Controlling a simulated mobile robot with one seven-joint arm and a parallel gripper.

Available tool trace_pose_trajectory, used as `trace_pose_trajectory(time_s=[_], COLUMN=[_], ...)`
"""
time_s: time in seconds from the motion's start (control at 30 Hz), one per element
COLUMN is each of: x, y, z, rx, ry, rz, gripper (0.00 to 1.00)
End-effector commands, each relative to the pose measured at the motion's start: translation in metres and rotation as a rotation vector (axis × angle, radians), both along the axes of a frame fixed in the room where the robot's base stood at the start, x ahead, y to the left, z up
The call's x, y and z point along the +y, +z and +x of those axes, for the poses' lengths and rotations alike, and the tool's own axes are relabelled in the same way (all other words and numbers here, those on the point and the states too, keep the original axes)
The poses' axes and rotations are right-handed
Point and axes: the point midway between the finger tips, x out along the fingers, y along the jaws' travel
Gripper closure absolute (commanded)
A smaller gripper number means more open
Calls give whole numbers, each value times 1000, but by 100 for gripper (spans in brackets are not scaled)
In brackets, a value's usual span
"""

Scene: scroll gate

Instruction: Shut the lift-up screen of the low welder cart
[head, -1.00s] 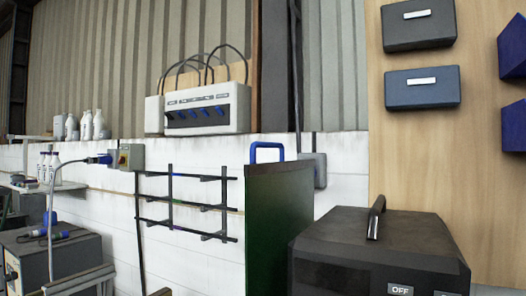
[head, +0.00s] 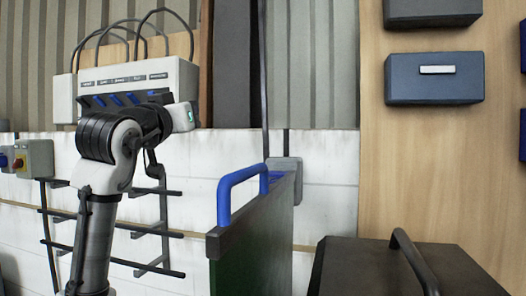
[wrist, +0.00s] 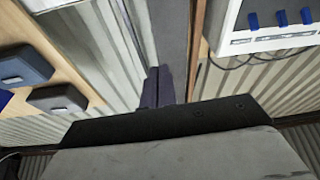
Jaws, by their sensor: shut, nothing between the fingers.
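A dark green screen panel (head: 258,225) stands upright in the head view, with a thick blue handle (head: 226,198) on its dark top edge. Its lower part is cut off by the frame. To its right is the dark top of a box-like machine (head: 365,270) with a raised carrying handle; I cannot tell how the two are joined. My arm rises on the left, apart from the blue handle in the picture. My gripper (wrist: 165,76) shows in the wrist view, its dark fingers together and empty. The screen is not visible there.
A white socket box (head: 135,82) with cables is on the wall behind my arm. A dark wall rack (head: 165,230) is between my arm and the panel. A wooden board (head: 370,150) with drawer-like boxes (head: 435,78) stands at the right.

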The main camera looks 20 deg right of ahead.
Motion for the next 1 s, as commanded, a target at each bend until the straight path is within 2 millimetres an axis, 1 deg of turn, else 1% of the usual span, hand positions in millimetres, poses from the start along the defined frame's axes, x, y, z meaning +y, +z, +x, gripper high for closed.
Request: trace_pose_trajectory(time_s=[0.03,0.1,0.17,0.2,0.3,0.4,0.5,0.63,0.77,0.87,1.0], x=[-35,-76,-104,-119,-144,-155,-159,-159,-162,-168,-178], y=[11,11,9,7,5,5,7,7,0,-12,-32], z=[-1,-5,-12,-19,-39,-59,-75,-86,-84,-75,-57], rx=[82,210,321,390,547,670,754,811,825,825,825], ry=[-43,-88,-111,-120,-120,-101,-83,-67,-62,-61,-60], rz=[72,174,261,318,442,534,593,631,642,641,640], gripper=[100,100,100,100,100,100,100,100,100,100,100])
